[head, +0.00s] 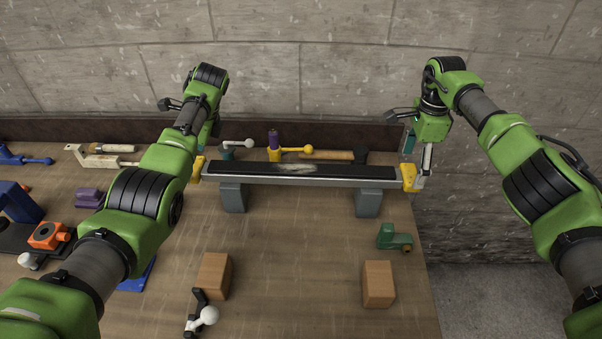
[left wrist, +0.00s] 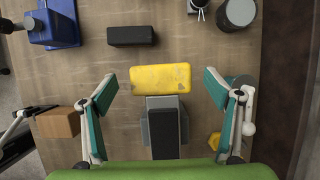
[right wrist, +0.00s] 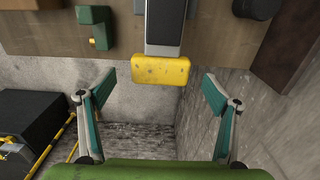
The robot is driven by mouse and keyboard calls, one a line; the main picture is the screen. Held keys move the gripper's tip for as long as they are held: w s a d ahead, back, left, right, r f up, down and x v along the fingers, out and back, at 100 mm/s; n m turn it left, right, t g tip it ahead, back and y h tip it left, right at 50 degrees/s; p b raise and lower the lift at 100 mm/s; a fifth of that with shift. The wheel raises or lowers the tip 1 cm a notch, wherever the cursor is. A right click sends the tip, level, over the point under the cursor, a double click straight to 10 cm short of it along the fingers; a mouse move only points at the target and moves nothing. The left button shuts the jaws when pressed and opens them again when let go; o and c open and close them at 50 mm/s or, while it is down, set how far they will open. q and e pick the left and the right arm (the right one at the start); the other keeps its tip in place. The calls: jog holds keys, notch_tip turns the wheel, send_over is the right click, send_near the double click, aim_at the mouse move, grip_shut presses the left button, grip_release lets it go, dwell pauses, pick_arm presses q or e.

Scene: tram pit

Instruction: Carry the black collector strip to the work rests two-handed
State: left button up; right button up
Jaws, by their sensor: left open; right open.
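The black collector strip (head: 313,171) lies level in a grey carrier across two grey blocks (head: 233,197) (head: 367,203). Its two ends are yellow: the left end shows in the left wrist view (left wrist: 160,78), the right end in the right wrist view (right wrist: 160,70). My right gripper (head: 417,155) is open at the right yellow end, its fingers apart on either side without visible contact. My left gripper (left wrist: 158,86) is open, its fingers to either side of the left yellow end. In the head view my left arm hides most of that gripper.
Two wooden blocks (head: 213,275) (head: 378,284) stand on the bench nearer to me, with clear surface between them. A green tool (head: 394,238) lies at right. A hammer (head: 335,155) and other tools lie behind the strip. Blue and orange items (head: 48,236) crowd the left.

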pick_arm(q)
jog(key=shift+x, duration=1.3)
pick_arm(e)
jog(key=shift+w+f, duration=0.1)
jog(key=shift+f, duration=1.1)
